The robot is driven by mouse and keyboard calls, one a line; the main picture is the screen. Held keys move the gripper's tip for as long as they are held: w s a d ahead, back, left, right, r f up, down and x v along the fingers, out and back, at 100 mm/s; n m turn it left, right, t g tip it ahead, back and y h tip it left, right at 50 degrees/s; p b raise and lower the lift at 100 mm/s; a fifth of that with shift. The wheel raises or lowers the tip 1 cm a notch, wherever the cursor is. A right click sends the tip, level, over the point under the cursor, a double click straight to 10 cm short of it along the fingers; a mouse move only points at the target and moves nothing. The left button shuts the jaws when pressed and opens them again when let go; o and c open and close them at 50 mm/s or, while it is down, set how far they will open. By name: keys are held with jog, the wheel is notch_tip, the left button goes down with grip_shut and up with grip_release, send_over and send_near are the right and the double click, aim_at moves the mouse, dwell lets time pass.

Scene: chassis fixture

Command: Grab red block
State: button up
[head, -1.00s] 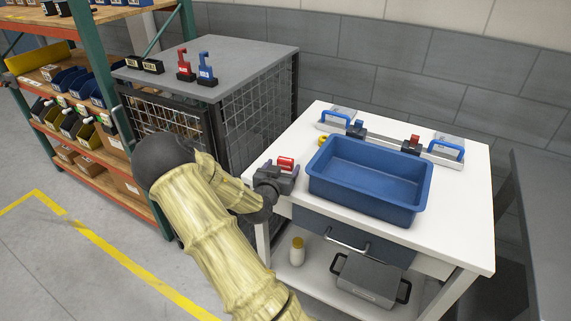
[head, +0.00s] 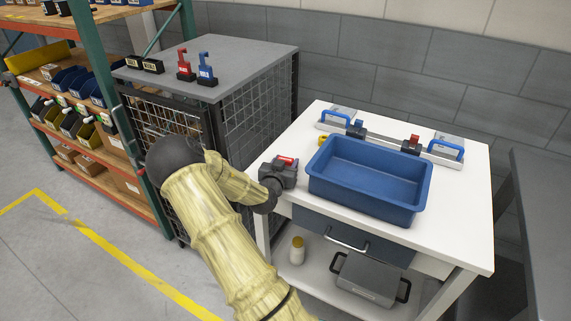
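A small red block (head: 286,160) is at the left end of the white table (head: 465,225), left of the blue bin. My gripper (head: 284,170) is at the block, low near the table's left edge, and hides part of it. From this view I cannot tell whether the fingers are around the block or just in front of it, or whether they are open or shut.
A blue bin (head: 365,209) stands just right of my gripper. Behind it is a rail fixture (head: 382,137) with blue handles and a red-topped piece. A grey cage cabinet (head: 255,60) with red and blue hooked pieces stands to the left.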

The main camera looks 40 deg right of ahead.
aim_at(285, 159)
jog(key=c, duration=0.4)
jog(key=shift+o, duration=0.2)
jog(key=shift+r, duration=0.1)
notch_tip(285, 159, up, 10)
jog(key=shift+f, duration=0.1)
